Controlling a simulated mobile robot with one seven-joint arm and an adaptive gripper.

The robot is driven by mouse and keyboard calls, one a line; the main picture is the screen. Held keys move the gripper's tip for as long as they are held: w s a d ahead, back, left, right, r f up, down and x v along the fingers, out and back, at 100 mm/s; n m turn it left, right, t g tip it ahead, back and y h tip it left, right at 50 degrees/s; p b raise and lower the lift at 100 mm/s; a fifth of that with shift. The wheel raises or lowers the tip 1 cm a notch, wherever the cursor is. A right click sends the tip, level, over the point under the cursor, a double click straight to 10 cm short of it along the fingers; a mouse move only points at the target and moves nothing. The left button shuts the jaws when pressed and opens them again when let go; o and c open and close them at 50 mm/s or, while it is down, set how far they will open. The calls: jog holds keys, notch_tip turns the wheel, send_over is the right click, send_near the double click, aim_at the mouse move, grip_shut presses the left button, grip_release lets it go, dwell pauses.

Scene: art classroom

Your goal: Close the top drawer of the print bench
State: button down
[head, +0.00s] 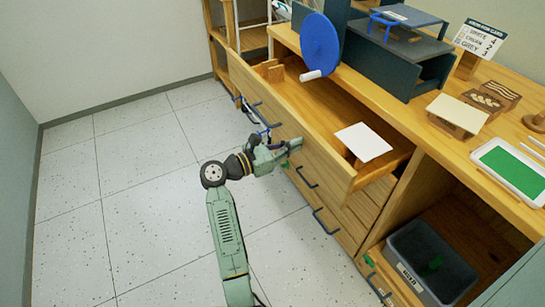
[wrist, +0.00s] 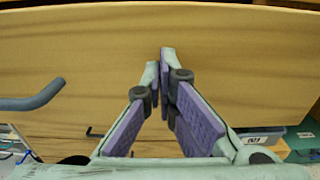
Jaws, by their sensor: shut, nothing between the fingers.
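The print bench (head: 400,130) is a wooden bench on the right in the head view. Its top drawer (head: 325,150) is pulled out, and a white card on a wooden block (head: 362,142) shows inside it. My gripper (head: 297,144) is shut and empty, in front of the drawer's front panel. In the wrist view the drawer front (wrist: 90,60) fills most of the picture, with my gripper's fingertips (wrist: 163,52) at or very close to it; I cannot tell if they touch. A dark handle (wrist: 35,97) shows at the left.
Lower drawers with dark handles (head: 327,222) look shut below. An open compartment at the lower right holds a grey bin (head: 400,253). A press with a blue wheel (head: 320,47) stands on the bench top. The floor at left (head: 120,170) is clear.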

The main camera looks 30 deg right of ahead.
jog(key=d+b, duration=0.1)
jog(key=d, duration=0.5)
jog(key=d+b, duration=0.1)
jog(key=d, duration=0.6)
jog(key=d+b, duration=0.2)
jog(key=d, duration=0.4)
jog(key=shift+w+d, duration=0.35)
jog(key=shift+d, duration=0.7)
jog(key=shift+r, duration=0.15)
